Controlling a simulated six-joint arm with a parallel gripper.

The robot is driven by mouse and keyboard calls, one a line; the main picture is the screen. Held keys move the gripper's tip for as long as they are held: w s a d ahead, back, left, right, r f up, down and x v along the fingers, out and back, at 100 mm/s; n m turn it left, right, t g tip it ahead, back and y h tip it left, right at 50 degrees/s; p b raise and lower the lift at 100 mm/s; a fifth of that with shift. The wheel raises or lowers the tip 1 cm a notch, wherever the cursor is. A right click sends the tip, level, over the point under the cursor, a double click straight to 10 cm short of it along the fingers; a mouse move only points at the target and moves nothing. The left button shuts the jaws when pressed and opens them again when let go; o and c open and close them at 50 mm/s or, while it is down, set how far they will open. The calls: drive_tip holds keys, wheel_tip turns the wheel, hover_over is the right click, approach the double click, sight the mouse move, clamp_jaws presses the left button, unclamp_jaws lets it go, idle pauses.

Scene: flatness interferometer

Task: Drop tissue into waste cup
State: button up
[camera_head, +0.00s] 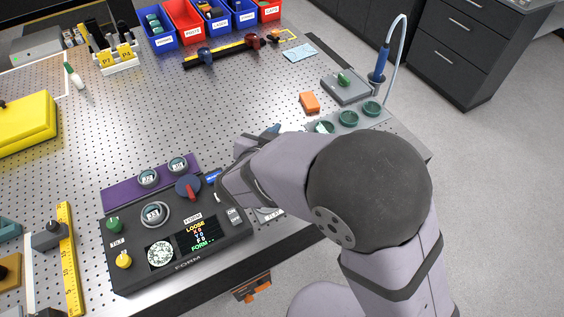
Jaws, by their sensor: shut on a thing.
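The dark end of my gripper (238,188) shows at the right edge of the black FORM console, partly covered by my own wrist. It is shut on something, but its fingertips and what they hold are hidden. A pale blue sheet (299,53), perhaps a tissue, lies flat at the back right of the table. Several green round cups stand in a row at the right, including a middle one (348,118) and a right one (371,109). I cannot tell which, if any, is the waste cup. A small blue piece (272,130) shows just beyond my arm, unclear what it is.
The FORM console (133,271) with knobs and a lit screen is at the front. An orange block (309,102) and a grey stand (341,88) are near the cups. Blue and red bins (190,32) line the back. The perforated table's middle is clear.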

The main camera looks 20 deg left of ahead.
drive_tip(key=shift+f, duration=0.15)
drive_tip(key=o, duration=1.2)
drive_tip(key=shift+s, duration=0.1)
drive_tip(key=shift+b+v, duration=0.5)
drive_tip(key=shift+v, duration=3.1)
